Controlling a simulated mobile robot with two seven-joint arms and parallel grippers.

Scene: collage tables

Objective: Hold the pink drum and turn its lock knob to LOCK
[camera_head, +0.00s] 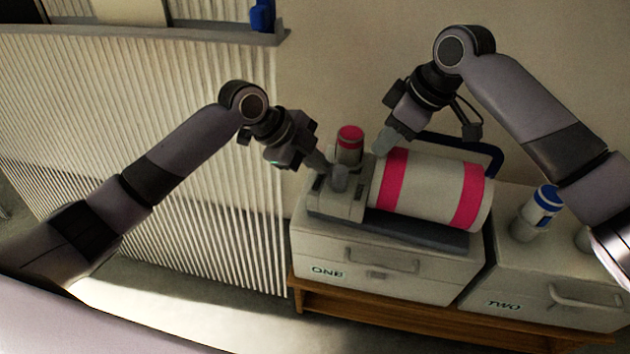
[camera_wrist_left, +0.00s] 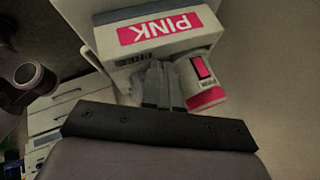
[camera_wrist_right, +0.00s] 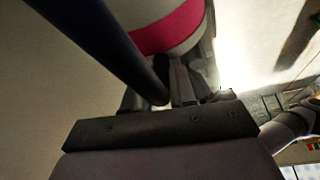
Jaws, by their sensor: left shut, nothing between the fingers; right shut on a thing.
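The pink drum (camera_head: 430,187), a white cylinder with two pink bands, lies on its side in a grey cradle on the box marked ONE. A pale block (camera_head: 342,203) is at its left end; a PINK label (camera_wrist_left: 160,30) shows in the left wrist view. My left gripper (camera_head: 330,168) is shut and empty beside this block and a pink-capped bottle (camera_head: 349,143). My right gripper (camera_head: 385,140) is at the drum's upper left end, shut on a dark handle bar (camera_wrist_right: 110,50). The lock knob's setting cannot be read.
Box ONE (camera_head: 370,270) and box TWO (camera_head: 530,305) stand on a wooden bench (camera_head: 400,320). A blue-capped bottle (camera_head: 537,212) stands on box TWO. A ribbed white panel (camera_head: 180,220) is at the left. The wall is close behind the drum.

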